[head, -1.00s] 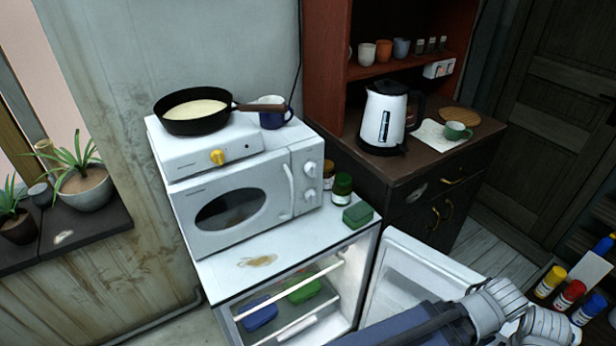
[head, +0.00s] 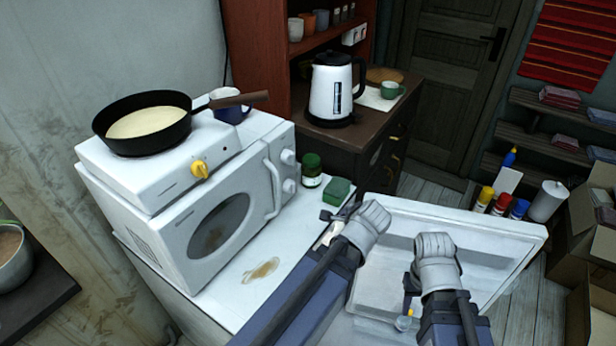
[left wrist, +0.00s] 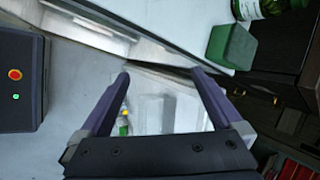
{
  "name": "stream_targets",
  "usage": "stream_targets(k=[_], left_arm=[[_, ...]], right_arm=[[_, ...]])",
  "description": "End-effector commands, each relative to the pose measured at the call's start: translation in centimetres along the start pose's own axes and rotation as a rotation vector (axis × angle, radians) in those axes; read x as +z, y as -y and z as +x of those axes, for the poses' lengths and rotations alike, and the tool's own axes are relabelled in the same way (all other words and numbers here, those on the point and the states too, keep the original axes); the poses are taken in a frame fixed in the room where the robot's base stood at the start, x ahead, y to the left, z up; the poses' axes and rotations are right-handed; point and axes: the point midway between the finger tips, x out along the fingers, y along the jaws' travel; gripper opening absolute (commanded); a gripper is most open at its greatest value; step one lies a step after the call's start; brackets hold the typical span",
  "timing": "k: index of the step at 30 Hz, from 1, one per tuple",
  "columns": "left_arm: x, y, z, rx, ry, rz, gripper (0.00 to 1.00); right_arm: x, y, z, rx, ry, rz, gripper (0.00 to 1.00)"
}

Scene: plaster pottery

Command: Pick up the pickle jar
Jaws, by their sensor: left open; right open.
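The green pickle jar (head: 312,170) with a dark green lid and pale label stands upright on the white fridge top, right of the microwave. Its lower part shows at the top right of the left wrist view (left wrist: 250,8). My left gripper (head: 335,218) is near the fridge top's right edge, in front of the jar and apart from it. In the left wrist view its fingers (left wrist: 160,75) are spread with nothing between them. My right gripper (head: 409,283) is over the opened fridge door, farther from the jar; its small fingers are hard to make out.
A green box (head: 337,190) sits right beside the jar; it also shows in the left wrist view (left wrist: 232,46). The open fridge door (head: 500,228) juts right.

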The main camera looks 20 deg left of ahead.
Motion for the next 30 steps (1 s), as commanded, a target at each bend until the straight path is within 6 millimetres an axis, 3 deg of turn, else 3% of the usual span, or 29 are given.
stream_targets(k=[1,6,13,18,23,30], left_arm=[[1.0,1.7,1.3,-0.07,0.026,0.126,1.0],[4.1,7.5,2.8,-0.274,0.167,0.597,1.0],[6.6,12.3,3.1,-0.402,0.382,1.072,1.0],[7.2,13.7,2.9,-0.426,0.46,1.221,1.0],[7.3,13.9,2.9,-0.429,0.473,1.248,1.0],[7.4,14.9,4.7,-0.427,0.472,1.244,1.0]], right_arm=[[-0.1,0.1,1.0,0.0,0.0,0.0,0.45],[-0.1,0.2,2.3,0.0,0.0,0.0,0.45],[-0.2,0.3,3.4,0.0,0.0,0.0,0.45],[-0.2,0.4,3.6,0.0,0.0,0.0,0.45],[-0.2,0.4,3.7,0.0,0.0,0.0,0.45],[-0.3,0.5,4.6,0.0,0.0,0.0,0.45]])
